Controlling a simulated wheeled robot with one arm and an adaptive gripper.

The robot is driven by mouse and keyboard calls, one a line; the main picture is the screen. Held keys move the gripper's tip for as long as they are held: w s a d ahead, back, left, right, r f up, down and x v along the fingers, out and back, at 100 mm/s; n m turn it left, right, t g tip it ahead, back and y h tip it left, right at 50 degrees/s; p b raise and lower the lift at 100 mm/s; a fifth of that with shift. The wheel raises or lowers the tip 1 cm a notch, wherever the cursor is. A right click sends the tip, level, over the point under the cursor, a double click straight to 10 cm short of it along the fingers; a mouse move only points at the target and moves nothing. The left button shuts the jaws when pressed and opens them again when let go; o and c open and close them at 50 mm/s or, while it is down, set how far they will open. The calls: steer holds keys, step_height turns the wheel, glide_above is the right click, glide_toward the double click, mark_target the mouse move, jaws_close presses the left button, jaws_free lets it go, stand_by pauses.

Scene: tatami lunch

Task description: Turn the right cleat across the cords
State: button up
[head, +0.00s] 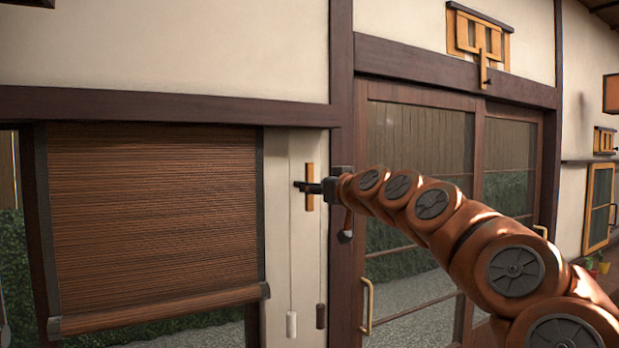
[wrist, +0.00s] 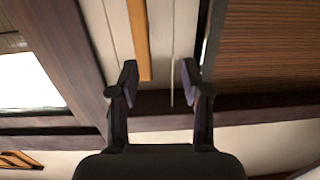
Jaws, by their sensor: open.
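The right cleat is an upright wooden bar (head: 310,172) on the pale wall strip right of the blind. It also shows in the wrist view (wrist: 138,40), its lower part in the picture between my fingers. Two thin cords hang beside it, one with a white pull (head: 291,324) and one with a dark pull (head: 321,316). In the wrist view a pale cord (wrist: 172,70) runs right of the cleat. My gripper (head: 300,186) is at the cleat's middle in the head view, open, with fingers (wrist: 158,82) apart. I cannot tell whether they touch the cleat.
The brown slatted blind (head: 150,210) hangs left of the cords, lowered most of the way. A dark wooden post (head: 341,80) stands close on the right, with sliding glass doors (head: 415,140) beyond. A dark beam (head: 160,104) crosses above.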

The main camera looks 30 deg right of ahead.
mark_target(311, 180)
steer(key=shift+h, duration=0.3)
steer(key=shift+w+d+r+p, duration=0.15)
steer(key=shift+w+d+p, duration=0.35)
steer(key=shift+w, duration=0.75)
steer(key=shift+w+d+r+p, duration=0.15)
steer(key=shift+w+d+p, duration=0.35)
steer(key=shift+w, duration=0.8)
steer(key=shift+w+d+r+p, duration=0.15)
steer(key=shift+w+d+p, duration=0.35)
steer(key=shift+w, duration=0.75)
steer(key=shift+a, duration=0.1)
steer(key=shift+c, duration=0.2)
jaws_close()
